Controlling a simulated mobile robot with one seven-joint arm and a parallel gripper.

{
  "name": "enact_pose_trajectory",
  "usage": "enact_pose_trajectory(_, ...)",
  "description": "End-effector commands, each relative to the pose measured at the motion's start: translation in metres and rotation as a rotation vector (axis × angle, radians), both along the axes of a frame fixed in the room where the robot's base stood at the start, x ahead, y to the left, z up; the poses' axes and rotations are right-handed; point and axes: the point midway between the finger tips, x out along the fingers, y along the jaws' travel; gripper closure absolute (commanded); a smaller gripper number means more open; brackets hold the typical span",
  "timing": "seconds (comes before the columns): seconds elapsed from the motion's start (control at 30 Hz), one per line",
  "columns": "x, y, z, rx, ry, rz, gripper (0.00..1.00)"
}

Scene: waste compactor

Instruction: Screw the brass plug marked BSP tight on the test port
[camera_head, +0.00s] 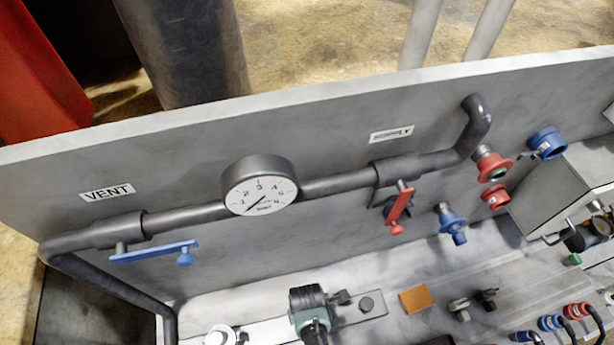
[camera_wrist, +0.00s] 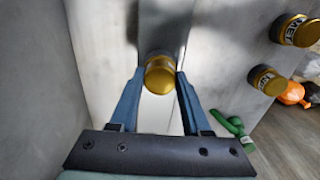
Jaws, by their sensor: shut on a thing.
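In the wrist view my gripper (camera_wrist: 160,84) is shut on a brass plug (camera_wrist: 160,74), held between its two blue fingers. The plug's round gold end faces the camera, and no marking can be read on it. Two other brass plugs stand to the right: one (camera_wrist: 302,31) has a dark band with light lettering that seems to begin "MET", and the other (camera_wrist: 266,80) has a band I cannot read. I cannot pick out the test port for certain in either view.
In the head view, a grey panel carries a pressure gauge (camera_head: 260,186), a blue vent lever (camera_head: 155,252), a red supply lever (camera_head: 401,208) and red and blue couplings. An orange-brown block (camera_head: 416,299) lies on the bench. A green object (camera_wrist: 236,130) lies right of my fingers.

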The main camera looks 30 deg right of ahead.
Motion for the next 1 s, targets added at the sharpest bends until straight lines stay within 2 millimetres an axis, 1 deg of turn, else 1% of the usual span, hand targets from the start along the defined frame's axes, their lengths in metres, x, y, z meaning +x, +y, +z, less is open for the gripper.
enact_pose_trajectory(0.1, -0.0006, 0.0001, 0.0001, 0.000, 0.002, -0.114, 1.00)
enact_pose_trajectory(0.2, -0.0005, 0.0000, -0.0001, 0.000, 0.001, -0.133, 1.00)
enact_pose_trajectory(0.4, -0.0005, -0.0001, -0.0003, 0.000, 0.001, -0.259, 1.00)
enact_pose_trajectory(0.6, -0.0005, 0.0000, -0.0003, 0.000, 0.001, -0.267, 1.00)
enact_pose_trajectory(0.63, -0.0005, 0.0000, -0.0003, 0.000, 0.001, -0.267, 0.47)
enact_pose_trajectory(0.8, -0.0004, 0.0000, -0.0003, 0.000, 0.001, -0.265, 0.17)
enact_pose_trajectory(1.0, -0.0003, 0.0000, -0.0002, 0.000, 0.000, -0.264, 0.17)
